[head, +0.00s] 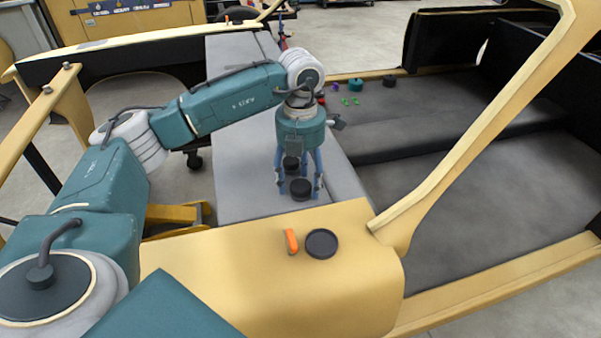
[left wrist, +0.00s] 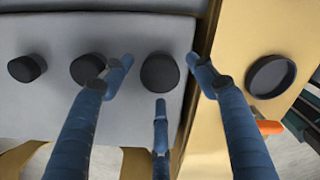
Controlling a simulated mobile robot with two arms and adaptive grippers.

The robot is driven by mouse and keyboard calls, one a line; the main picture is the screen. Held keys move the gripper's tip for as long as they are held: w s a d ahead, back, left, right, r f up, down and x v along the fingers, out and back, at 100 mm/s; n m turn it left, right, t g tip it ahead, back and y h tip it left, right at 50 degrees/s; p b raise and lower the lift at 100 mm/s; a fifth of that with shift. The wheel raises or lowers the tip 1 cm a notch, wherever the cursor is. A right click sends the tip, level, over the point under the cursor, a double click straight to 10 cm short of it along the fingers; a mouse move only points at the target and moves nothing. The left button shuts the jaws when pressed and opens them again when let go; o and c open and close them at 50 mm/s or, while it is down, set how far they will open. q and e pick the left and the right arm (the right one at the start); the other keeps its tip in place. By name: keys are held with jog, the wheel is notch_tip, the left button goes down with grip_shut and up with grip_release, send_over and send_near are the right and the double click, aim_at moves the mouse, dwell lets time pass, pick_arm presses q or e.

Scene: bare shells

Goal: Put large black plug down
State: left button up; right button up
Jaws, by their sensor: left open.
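A large black plug (head: 301,191) stands on the grey panel, close to its edge by the yellow sill. My left gripper (head: 298,180) points down over it with its blue fingers spread. In the left wrist view the plug (left wrist: 160,72) lies between the open fingertips (left wrist: 160,80), with gaps visible around it; no finger clearly grips it. A second black plug (head: 291,164) stands behind it, partly hidden by the gripper. The left wrist view shows two smaller-looking black plugs, one (left wrist: 87,68) beside a fingertip and one (left wrist: 27,68) farther left. My right gripper is not in view.
A round black rimmed cap (head: 322,243) and an orange piece (head: 291,241) lie on the yellow sill (head: 220,270). Small green, purple and dark pieces (head: 356,85) lie at the back. A yellow pillar (head: 480,120) slants up on the right. The dark floor right is mostly clear.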

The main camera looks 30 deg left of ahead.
pick_arm(q)
jog(key=shift+r+p, duration=0.3)
jog(key=shift+r, duration=0.15)
notch_tip(320, 180, up, 6)
jog(key=b, duration=0.3)
jog(key=shift+w+r, duration=0.1)
jog(key=shift+r, duration=0.05)
notch_tip(320, 180, up, 4)
send_over(301, 185)
jog(key=shift+a+r, duration=0.1)
jog(key=shift+r, duration=0.6)
jog(key=shift+f, duration=0.1)
